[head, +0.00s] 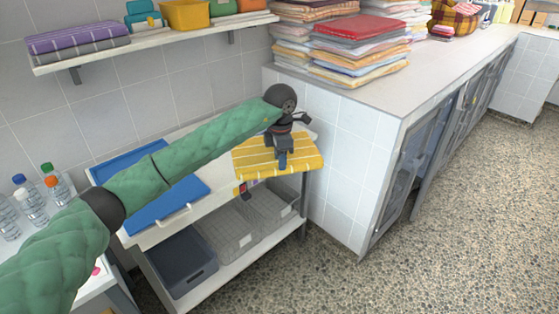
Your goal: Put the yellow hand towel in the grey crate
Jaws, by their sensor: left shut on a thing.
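The yellow hand towel (250,160), with white stripes, lies folded at the right end of the cart's top, its front edge overhanging. My left gripper (283,164) points down onto it from above and is shut on it; the fingertips are partly hidden against the cloth. On the cart's lower shelf stand a dark blue-grey crate (182,264) at the left and two lighter grey crates, one in the middle (226,236) and one at the right (275,204). The dark crate looks empty; the others' insides are hard to make out. My right gripper is out of view.
A blue tray (180,203) lies on the cart's top, left of the towel, partly behind my arm. Bottles (31,198) stand at far left. A tiled counter (338,170) with towel stacks (345,50) is close on the right. A wall shelf (150,45) hangs above. Floor (440,245) is clear.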

